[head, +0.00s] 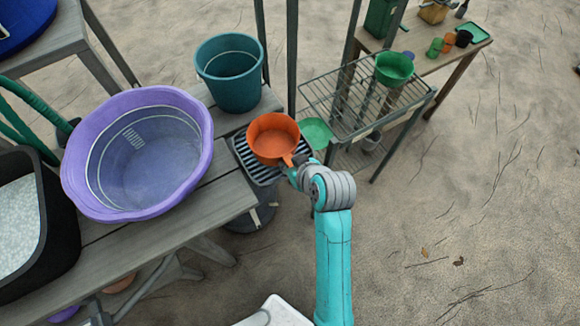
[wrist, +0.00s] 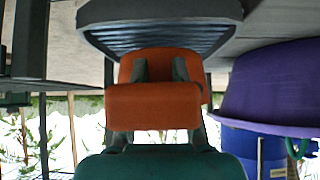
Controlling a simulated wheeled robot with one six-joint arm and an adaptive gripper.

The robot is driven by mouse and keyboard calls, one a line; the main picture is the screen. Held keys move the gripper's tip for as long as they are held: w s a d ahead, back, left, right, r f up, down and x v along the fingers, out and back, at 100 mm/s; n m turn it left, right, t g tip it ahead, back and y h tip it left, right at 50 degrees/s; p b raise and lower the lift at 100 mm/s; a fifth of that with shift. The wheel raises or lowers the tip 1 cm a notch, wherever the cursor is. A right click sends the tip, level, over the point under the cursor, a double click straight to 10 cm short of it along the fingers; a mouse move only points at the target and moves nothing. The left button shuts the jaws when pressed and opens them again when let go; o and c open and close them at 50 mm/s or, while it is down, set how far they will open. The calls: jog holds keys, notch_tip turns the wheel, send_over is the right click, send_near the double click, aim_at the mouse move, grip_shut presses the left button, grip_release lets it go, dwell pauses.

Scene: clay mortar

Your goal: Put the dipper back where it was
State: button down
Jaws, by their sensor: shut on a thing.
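The orange dipper (head: 273,138) has a round bowl that looks upright and empty, with a short handle pointing towards my arm. My gripper (head: 292,168) is shut on that handle. The bowl is over the dark slatted rack (head: 258,172) at the table's end. In the wrist view, which looks upside down, the dipper (wrist: 153,105) is between the dark fingers and close to the rack (wrist: 160,12). I cannot tell whether it touches the rack. The rack's middle is hidden under the bowl.
A teal bucket (head: 230,80) stands just behind the dipper. A large purple tub (head: 190,165) is to the left on the wooden table (head: 215,205). A wire shelf (head: 345,120) with a green bowl (head: 394,68) is to the right. Open sand lies farther right.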

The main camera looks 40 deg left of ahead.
jog(key=shift+f, duration=1.3)
jog(key=shift+f, duration=0.2)
jog(key=c, duration=0.9)
grip_release()
jog(key=shift+r, duration=0.1)
jog(key=v, duration=1.2)
jog(key=shift+w+d+r, duration=0.1)
